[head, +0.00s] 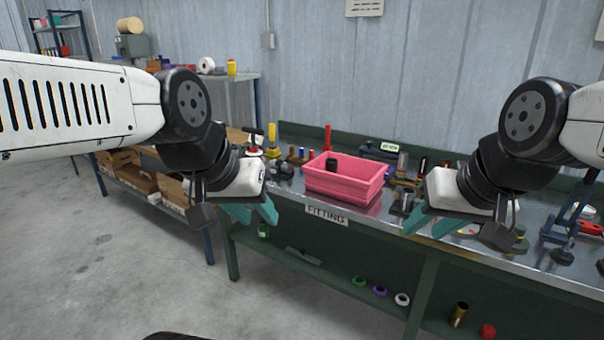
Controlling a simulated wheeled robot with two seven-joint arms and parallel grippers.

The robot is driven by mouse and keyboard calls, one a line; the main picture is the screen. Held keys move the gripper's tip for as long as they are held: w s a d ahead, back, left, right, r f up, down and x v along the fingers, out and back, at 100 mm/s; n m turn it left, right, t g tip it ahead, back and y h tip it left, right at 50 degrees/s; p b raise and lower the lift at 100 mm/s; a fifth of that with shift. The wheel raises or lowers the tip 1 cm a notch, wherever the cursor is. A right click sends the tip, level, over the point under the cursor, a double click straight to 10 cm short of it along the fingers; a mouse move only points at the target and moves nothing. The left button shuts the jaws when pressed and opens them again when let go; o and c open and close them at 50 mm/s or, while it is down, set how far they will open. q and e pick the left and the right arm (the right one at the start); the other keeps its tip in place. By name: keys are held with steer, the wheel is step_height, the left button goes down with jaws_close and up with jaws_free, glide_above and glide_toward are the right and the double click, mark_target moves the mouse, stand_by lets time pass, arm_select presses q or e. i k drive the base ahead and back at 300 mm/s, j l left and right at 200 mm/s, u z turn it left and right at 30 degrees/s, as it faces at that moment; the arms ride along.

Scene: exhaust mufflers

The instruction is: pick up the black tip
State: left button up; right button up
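A pink bin (343,186) stands on the metal bench. A small dark cylinder (331,164), which may be the black tip, shows upright at the bin's left inside; its lower end is hidden by the bin wall. My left gripper (252,212) is in front of the bench, left of the bin, with its teal fingers apart and nothing seen between them. My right gripper (430,222) is over the bench's front edge, right of the bin, with its fingers apart and nothing seen between them. Neither gripper touches the bin.
The workbench (375,217) has a "FITTING" label (326,214) on its front edge. Several small parts and tools stand around the bin. A yellow-handled tool (272,137) stands behind left. A lower shelf holds coloured rings (379,291). Open floor (110,260) lies at left.

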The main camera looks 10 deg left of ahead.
mark_target(331, 164)
steer(key=z, duration=1)
steer(key=u, duration=1.05)
steer(key=i+l+z, duration=0.1)
steer(key=i, duration=0.65)
steer(key=i+l+z, duration=0.15)
steer(key=i, duration=0.65)
